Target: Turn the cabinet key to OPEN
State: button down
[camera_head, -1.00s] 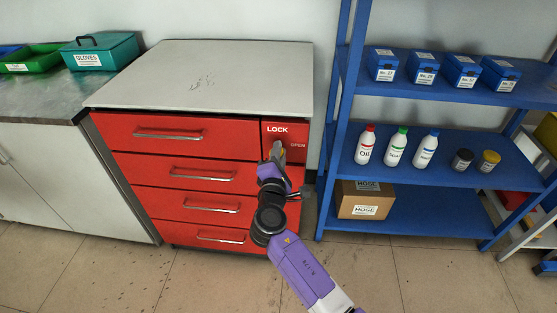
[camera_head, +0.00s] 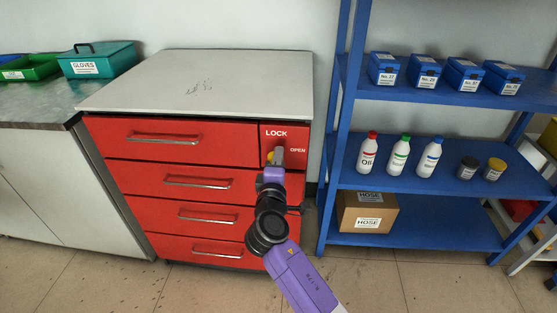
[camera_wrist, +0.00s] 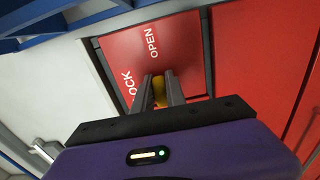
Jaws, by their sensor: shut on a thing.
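The red cabinet (camera_head: 185,185) stands in the middle of the head view, with a lock panel (camera_head: 287,134) at its upper right marked LOCK and OPEN. My gripper (camera_head: 277,157) is at this panel, just below the LOCK label. In the wrist view the two fingers of my gripper (camera_wrist: 160,91) are shut on a yellow key (camera_wrist: 159,86). The key shows as a small yellow patch in the head view (camera_head: 270,157). The OPEN label (camera_wrist: 152,40) lies beyond the fingertips in the wrist view. The keyhole and the key's exact angle are hidden by the fingers.
The cabinet's drawers are closed, with metal handles (camera_head: 163,138). A blue shelf (camera_head: 425,195) with bottles and boxes stands close on the right. A grey counter (camera_head: 40,110) with a glove box (camera_head: 98,60) is on the left. The floor in front is clear.

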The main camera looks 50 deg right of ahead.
jog(key=shift+f, duration=0.1)
jog(key=c, duration=1.4)
grip_release()
jog(key=v, duration=0.7)
jog(key=shift+s+a, duration=0.25)
jog(key=shift+a, duration=0.05)
